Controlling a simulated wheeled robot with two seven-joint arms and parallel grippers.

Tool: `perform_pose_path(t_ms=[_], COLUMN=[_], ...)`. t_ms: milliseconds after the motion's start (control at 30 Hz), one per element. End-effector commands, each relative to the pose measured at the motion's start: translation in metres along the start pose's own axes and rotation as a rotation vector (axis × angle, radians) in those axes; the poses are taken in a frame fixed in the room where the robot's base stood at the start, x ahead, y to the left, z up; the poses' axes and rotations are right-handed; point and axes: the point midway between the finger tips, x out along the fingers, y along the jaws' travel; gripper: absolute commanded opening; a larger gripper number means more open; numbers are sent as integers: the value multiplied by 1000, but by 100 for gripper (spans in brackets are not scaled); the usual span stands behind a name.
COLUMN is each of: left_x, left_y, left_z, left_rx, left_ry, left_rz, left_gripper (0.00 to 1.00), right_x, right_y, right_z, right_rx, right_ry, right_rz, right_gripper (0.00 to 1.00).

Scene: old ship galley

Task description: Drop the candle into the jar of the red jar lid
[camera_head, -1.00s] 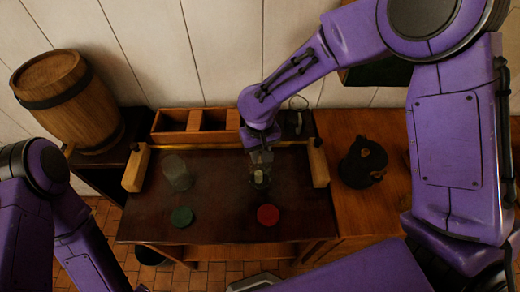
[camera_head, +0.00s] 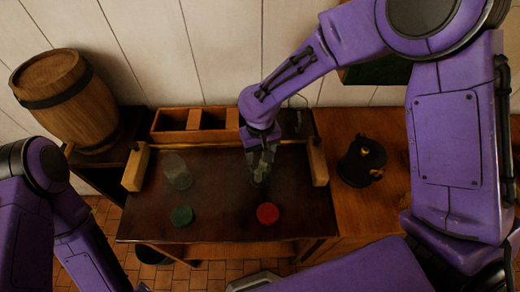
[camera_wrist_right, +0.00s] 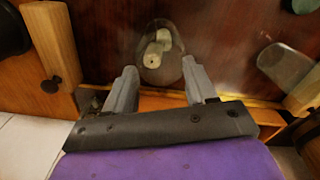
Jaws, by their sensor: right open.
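My right gripper (camera_head: 260,163) is open above the clear right-hand jar, behind the red lid (camera_head: 267,213). I cannot tell whether these are separate candles. In the head view the gripper partly hides this jar. The red lid lies flat on the dark table in front of it. My left gripper is out of view; only its arm shows.
A second clear jar (camera_head: 177,172) stands to the left, behind a green lid (camera_head: 182,215). A wooden divided box (camera_head: 172,135) is at the back. A dark pot (camera_head: 362,162) stands on the right-hand counter, and a barrel (camera_head: 66,100) at the left. The table's middle front is clear.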

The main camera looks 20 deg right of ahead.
Motion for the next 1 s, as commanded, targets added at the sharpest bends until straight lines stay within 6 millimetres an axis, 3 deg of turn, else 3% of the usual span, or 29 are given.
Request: perform_pose_path(t_ms=[133,400,500,1000], left_x=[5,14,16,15], left_y=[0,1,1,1], left_z=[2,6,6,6], left_rx=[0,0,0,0], left_ry=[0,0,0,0], left_rz=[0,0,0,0], left_gripper=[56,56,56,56], right_x=[-18,-81,-96,-105], right_y=[0,0,0,0], right_z=[-2,-1,0,0], right_rx=[1,0,0,0], right_ry=[7,6,3,0], right_rz=[-1,-2,-1,-1], right_gripper=[56,56,56,56])
